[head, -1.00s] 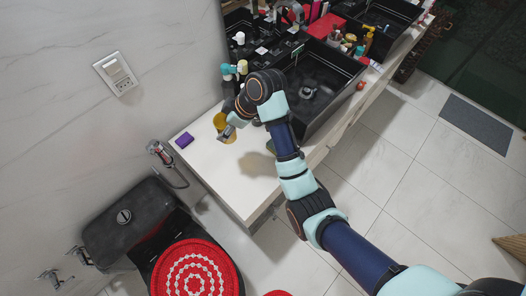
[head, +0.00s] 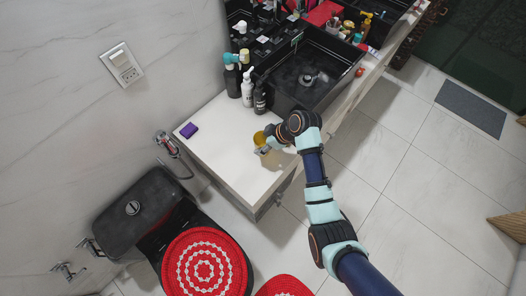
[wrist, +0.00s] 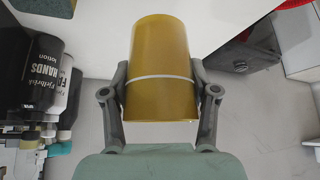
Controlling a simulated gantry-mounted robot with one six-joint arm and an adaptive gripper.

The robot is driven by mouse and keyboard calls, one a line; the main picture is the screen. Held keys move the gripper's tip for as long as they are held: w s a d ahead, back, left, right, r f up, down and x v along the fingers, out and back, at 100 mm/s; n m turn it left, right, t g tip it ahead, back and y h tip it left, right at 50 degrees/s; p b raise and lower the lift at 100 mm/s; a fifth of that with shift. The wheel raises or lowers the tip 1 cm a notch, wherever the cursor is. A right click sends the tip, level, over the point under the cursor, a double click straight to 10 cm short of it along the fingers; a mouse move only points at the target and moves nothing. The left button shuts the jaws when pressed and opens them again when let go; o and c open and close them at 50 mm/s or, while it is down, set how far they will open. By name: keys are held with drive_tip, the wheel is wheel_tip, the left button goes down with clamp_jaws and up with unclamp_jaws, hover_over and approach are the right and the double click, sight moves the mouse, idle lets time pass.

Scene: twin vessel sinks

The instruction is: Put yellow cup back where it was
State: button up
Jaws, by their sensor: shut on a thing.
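The yellow cup (wrist: 160,60) has a thin pale band and fills the middle of the wrist view. My gripper (wrist: 160,90) is shut on it, one finger on each side. In the head view the cup (head: 260,138) is at my gripper (head: 264,146), over the front part of the white counter (head: 225,150). Whether the cup's base touches the counter cannot be told.
Several dark and white bottles (head: 247,90) stand behind the cup, beside the black sink (head: 300,85). A purple sponge (head: 189,130) lies at the counter's left end. The counter between sponge and cup is clear. A toilet with a red cover (head: 205,262) stands below.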

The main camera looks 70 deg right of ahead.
drive_tip(key=shift+f+b, duration=0.7)
drive_tip(key=shift+f, duration=2.55)
drive_tip(key=shift+f, duration=0.25)
drive_tip(key=o, duration=1.1)
drive_tip(key=shift+r, duration=0.1)
drive_tip(key=shift+r, duration=0.15)
drive_tip(key=p+v, duration=0.3)
drive_tip(key=v, duration=0.9)
